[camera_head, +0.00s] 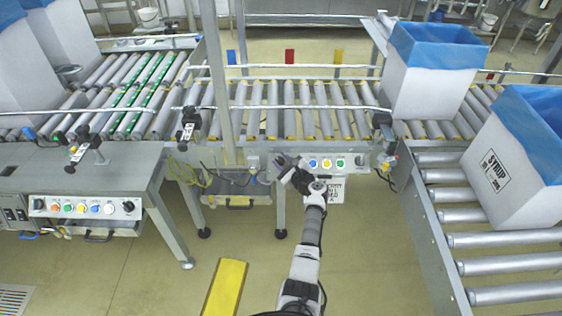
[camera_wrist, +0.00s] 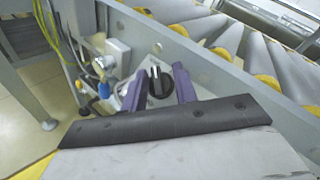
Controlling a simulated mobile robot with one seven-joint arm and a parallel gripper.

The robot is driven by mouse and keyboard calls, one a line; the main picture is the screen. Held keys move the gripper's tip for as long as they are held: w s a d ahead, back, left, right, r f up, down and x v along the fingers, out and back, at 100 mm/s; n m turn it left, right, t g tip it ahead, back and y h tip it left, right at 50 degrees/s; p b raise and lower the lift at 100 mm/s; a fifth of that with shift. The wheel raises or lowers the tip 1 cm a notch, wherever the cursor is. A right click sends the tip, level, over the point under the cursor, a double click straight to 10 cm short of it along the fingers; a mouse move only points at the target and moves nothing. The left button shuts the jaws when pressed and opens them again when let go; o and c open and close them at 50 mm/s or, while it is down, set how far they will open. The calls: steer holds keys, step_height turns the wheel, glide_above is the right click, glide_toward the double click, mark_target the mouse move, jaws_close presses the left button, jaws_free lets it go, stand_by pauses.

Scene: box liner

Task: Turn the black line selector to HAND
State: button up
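A round black selector knob with a pale mark (camera_wrist: 160,84) sits on a light panel in the wrist view, between the tips of my gripper's two purple fingers (camera_wrist: 158,82). The fingers are apart, one on each side of the knob; I cannot tell whether they touch it. In the head view my gripper (camera_head: 291,172) is at the left part of the middle control panel (camera_head: 318,174), covering the knob there. No HAND lettering is readable.
The middle panel has blue, yellow and green buttons (camera_head: 326,163) and another black knob (camera_head: 360,161) at right. A separate panel (camera_head: 83,207) at left has its own black knob (camera_head: 128,206). Blue-lined boxes (camera_head: 428,85) stand on rollers. Yellow cable (camera_head: 187,172) hangs left of my gripper.

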steer(key=shift+s+a+f, duration=0.15)
steer(key=shift+f, duration=0.3)
steer(key=shift+s, duration=0.15)
steer(key=r+v, duration=0.1)
steer(key=v, duration=1.2)
steer(key=shift+d, duration=0.35)
steer(key=shift+r, duration=0.1)
